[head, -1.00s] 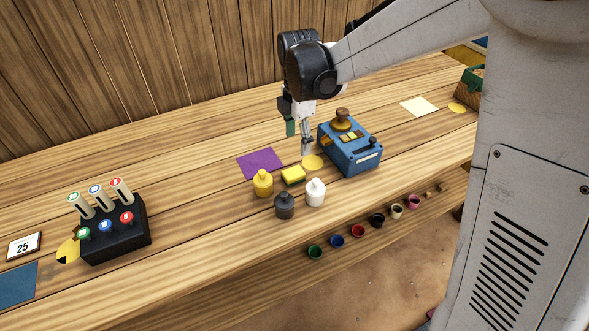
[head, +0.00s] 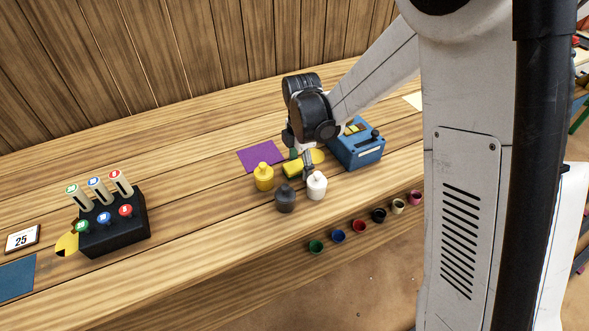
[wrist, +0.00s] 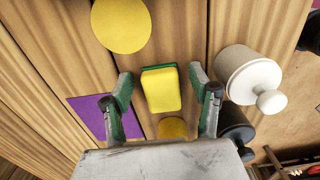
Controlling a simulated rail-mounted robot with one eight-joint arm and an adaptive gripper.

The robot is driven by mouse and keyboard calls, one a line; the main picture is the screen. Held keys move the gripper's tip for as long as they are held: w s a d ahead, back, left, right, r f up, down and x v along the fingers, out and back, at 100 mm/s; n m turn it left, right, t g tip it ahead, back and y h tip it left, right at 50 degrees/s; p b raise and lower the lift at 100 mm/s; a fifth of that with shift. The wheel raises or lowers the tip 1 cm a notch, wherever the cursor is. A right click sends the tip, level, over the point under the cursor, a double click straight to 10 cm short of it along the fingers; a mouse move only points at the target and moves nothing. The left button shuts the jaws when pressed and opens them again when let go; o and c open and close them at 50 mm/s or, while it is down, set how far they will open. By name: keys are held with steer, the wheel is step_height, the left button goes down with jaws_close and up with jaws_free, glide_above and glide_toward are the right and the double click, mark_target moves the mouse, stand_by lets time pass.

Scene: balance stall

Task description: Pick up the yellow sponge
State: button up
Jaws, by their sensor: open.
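My gripper (wrist: 158,82) is open, with one green-padded finger on each side of the sponge. Gaps show between the sponge and both fingers, so they appear not to touch it. In the head view my gripper (head: 300,160) is low over the sponge. I cannot tell its exact height.
A blue box (head: 361,149) stands to the right. A purple sheet (head: 260,156) and a yellow disc (wrist: 121,25) lie flat nearby.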

mark_target(299, 163)
steer(key=c, duration=1.1)
step_height(299, 163, up, 10)
steer(key=shift+p, duration=0.55)
steer(key=o, duration=0.4)
steer(key=shift+c, duration=0.2)
steer(key=c, duration=0.4)
steer(key=shift+a, duration=0.1)
